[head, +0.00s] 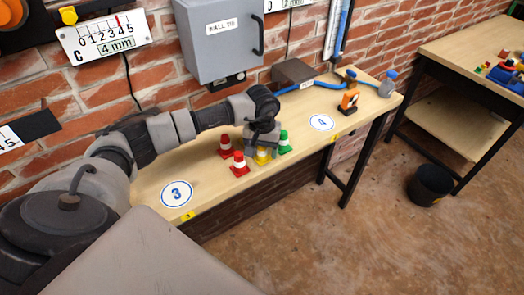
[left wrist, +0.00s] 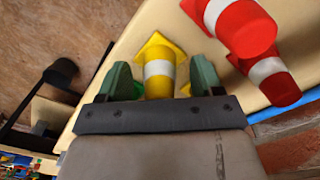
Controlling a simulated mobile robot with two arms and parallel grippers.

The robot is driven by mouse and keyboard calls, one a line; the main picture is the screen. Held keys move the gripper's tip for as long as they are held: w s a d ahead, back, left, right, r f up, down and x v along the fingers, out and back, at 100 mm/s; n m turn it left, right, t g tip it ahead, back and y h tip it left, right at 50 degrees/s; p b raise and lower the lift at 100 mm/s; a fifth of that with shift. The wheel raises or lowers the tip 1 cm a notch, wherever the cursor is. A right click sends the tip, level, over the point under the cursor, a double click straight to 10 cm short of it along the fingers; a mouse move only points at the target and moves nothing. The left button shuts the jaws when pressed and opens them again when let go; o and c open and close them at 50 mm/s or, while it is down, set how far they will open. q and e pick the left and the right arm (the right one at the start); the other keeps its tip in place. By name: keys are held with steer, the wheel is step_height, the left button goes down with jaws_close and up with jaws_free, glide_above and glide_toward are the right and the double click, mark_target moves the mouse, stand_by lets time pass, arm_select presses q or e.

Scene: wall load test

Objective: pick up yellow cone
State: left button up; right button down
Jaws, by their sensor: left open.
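The yellow cone (left wrist: 159,68) with a white band stands between the two open green fingers of my left gripper (left wrist: 163,82) in the left wrist view. In the head view the yellow cone (head: 263,156) shows just below my left gripper (head: 262,150), which partly covers it. The gripper is open around the cone; I cannot tell whether a finger touches it. Two red cones (head: 239,164) (head: 225,146) stand to the left and a green cone (head: 284,143) close to the right. In the left wrist view the green cone is mostly hidden behind a finger. My right gripper is not in view.
The cones stand on a wooden bench (head: 150,190) against a brick wall. A grey wall box (head: 222,40) hangs above. An orange object (head: 348,101) and a spray bottle (head: 388,84) are farther right. A black bin (head: 430,184) stands on the floor.

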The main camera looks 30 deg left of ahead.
arm_select(q)
steer(key=c, duration=1)
steer(key=shift+r, duration=0.1)
